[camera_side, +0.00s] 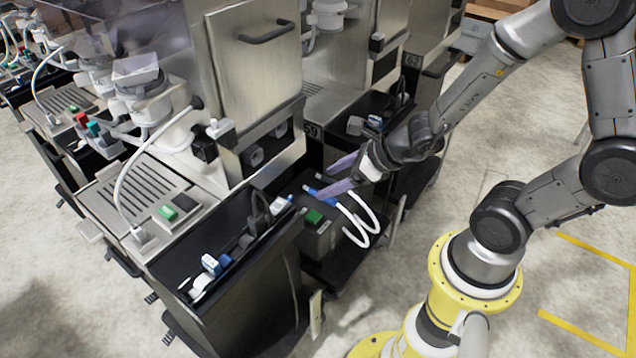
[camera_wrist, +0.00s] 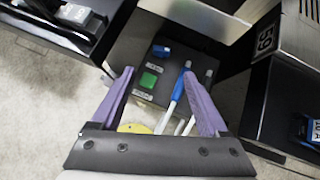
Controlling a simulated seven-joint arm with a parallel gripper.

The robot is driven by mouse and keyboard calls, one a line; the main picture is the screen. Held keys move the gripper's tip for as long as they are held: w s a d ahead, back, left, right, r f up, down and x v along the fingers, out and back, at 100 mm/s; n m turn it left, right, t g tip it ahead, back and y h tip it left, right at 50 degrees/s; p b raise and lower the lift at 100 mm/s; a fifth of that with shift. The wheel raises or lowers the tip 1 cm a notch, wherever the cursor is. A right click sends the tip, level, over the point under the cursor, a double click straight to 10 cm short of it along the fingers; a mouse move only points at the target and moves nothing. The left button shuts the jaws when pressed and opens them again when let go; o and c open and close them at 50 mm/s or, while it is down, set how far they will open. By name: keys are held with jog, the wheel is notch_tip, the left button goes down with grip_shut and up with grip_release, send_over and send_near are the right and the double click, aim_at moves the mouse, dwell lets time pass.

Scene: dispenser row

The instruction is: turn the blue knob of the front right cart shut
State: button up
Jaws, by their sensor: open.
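A small blue knob (camera_wrist: 161,51) sits on the dark top panel of a cart (camera_wrist: 125,47), beside a lit green button (camera_wrist: 148,80). In the side view the cart's green button (camera_side: 313,216) shows below my gripper, but I cannot tell the knob from the blue hose fitting there. My gripper (camera_wrist: 158,72) has two purple fingers spread wide, with nothing between them held. It also shows in the side view (camera_side: 326,177), above the cart's panel. The knob appears beyond the fingertips, between them in the wrist picture. Which way the knob is turned is too small to tell.
A blue hose fitting (camera_wrist: 180,84) with white hoses stands close by the right finger in the wrist view. The white hoses (camera_side: 365,224) loop off the cart's side. A plate marked 59 (camera_wrist: 265,40) is on the machine behind. Another cart with blue parts (camera_side: 210,264) stands to the left.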

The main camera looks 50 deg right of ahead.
aim_at(289, 199)
jog(key=w+a+r+n+g+h, duration=0.1)
jog(key=w+n+g, duration=0.15)
jog(key=n, duration=1.55)
jog(key=w+r+n+g, duration=0.2)
jog(key=w+n, duration=0.1)
jog(key=n, duration=1.4)
jog(key=x, duration=1.3)
jog(key=shift+d+f, duration=0.15)
jog(key=shift+d, duration=0.05)
